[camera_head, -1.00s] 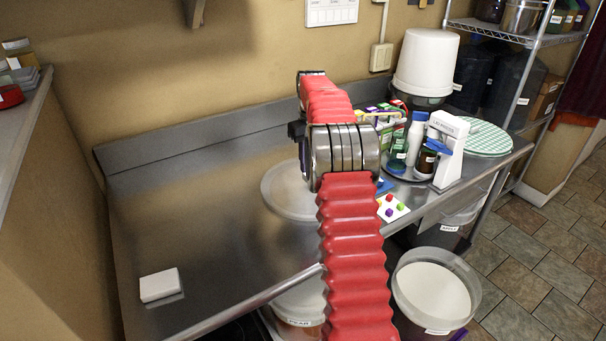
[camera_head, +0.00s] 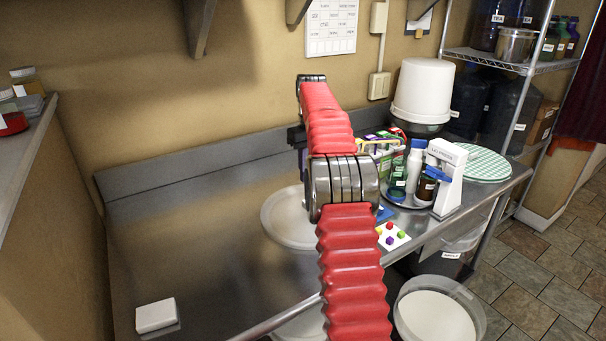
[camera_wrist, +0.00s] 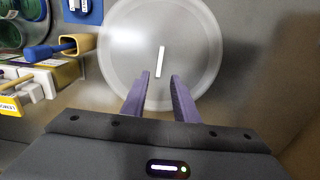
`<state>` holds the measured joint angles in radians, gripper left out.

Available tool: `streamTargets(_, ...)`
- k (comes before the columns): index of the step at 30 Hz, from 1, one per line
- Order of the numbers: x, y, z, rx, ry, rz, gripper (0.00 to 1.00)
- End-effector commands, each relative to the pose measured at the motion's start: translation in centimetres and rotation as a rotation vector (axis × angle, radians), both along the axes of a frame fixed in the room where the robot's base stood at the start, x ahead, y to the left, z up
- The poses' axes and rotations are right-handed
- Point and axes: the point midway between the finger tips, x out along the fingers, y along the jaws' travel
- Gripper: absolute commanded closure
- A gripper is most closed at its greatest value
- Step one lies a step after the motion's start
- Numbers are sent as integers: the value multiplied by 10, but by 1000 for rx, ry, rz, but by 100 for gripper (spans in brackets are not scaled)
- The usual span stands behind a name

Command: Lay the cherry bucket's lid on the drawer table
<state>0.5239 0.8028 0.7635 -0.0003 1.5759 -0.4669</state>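A round, pale translucent lid (camera_head: 280,222) lies flat on the steel table (camera_head: 200,245), partly hidden behind my arm. In the wrist view, the lid (camera_wrist: 125,55) fills the upper middle and bears a narrow white bar (camera_wrist: 160,62) near its centre. My gripper (camera_wrist: 160,76) is open. Its two purple fingers are apart, with nothing between them, and point toward the lid near the bar. The head view does not show the fingers clearly. An open bucket (camera_head: 482,318) with white contents stands on the floor at the lower right; its label is out of view.
A white block (camera_head: 156,315) lies at the table's front left. The table's left half is otherwise clear. A dotted card (camera_head: 393,236), bottles and a white dispenser (camera_head: 447,178) crowd the right side, with a white upturned bucket (camera_head: 424,90) behind.

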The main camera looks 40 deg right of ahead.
Motion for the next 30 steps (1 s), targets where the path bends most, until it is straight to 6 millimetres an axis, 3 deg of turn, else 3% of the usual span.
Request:
streamTargets(8, 0, 1, 1, 0, -1, 0, 73)
streamTargets(14, -2, 16, 15, -8, -16, 4, 73)
streamTargets(23, -18, 76, 61, -34, -72, 12, 73)
streamTargets(30, -43, 127, 90, -51, -123, 18, 73)
